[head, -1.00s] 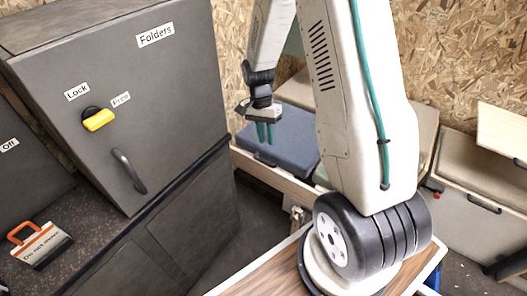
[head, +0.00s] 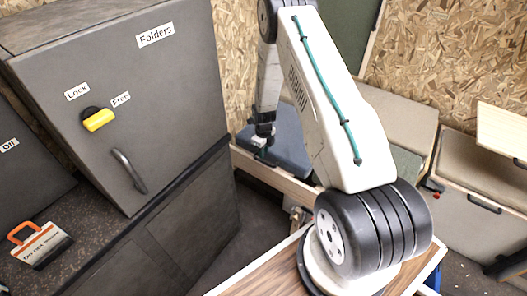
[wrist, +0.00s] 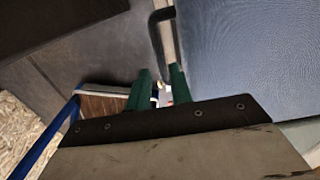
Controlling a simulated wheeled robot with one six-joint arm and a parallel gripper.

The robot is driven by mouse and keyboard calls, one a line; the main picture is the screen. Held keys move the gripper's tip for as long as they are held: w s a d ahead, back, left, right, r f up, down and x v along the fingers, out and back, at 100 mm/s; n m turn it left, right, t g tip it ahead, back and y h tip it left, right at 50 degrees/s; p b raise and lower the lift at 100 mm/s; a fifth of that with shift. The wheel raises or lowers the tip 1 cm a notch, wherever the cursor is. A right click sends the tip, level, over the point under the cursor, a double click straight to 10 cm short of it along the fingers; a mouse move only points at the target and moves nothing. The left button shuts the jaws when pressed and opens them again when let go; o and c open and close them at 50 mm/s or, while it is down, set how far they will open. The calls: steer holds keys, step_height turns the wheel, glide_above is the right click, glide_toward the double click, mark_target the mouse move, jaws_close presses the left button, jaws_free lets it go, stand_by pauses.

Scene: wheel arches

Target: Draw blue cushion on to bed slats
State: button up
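The blue cushion (head: 292,137) lies flat behind a pale wooden rail (head: 280,181) in the head view. It fills the right of the wrist view (wrist: 245,55). A black handle (wrist: 154,35) runs along its near edge. My gripper (head: 261,154) is down at that edge by the handle. In the wrist view its two green fingers (wrist: 160,88) are apart, with the lower end of the handle near the gap between them. I cannot tell whether they touch it. Bed slats cannot be made out; my arm hides part of the area right of the cushion.
A tall grey cabinet (head: 110,80) with a yellow knob (head: 99,120) and a handle stands at the left. Beige cushions (head: 395,118) lie behind and right of my arm. A wooden board (head: 505,128) juts in at the right. Chipboard walls close off the back.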

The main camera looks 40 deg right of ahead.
mark_target(264, 162)
steer(key=shift+f, duration=3.9)
jaws_close()
